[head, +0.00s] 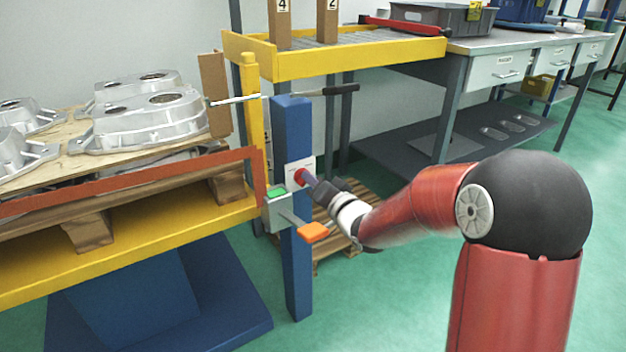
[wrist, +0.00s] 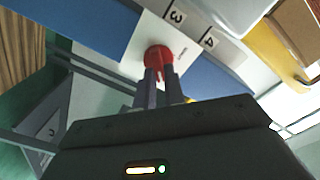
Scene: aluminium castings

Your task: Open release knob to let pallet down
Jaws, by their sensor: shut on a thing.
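The red release knob (head: 299,174) sits on a white plate (head: 296,163) on the blue post (head: 296,262). It also shows in the wrist view (wrist: 158,55), round and red on its white plate. My gripper (head: 307,180) reaches the knob from the right and is shut on it. In the wrist view, the two fingers (wrist: 159,72) cover the near side of the knob. The wooden pallet (head: 92,229) rests on the yellow lift platform (head: 160,244) at left and carries several aluminium castings (head: 145,121).
A grey box with a green button (head: 276,192) and an orange paddle (head: 313,232) stick out just below the knob. A lever with a black handle (head: 340,89) crosses above. An orange-red rail (head: 130,180) runs along the platform. A workbench (head: 490,45) stands behind at right.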

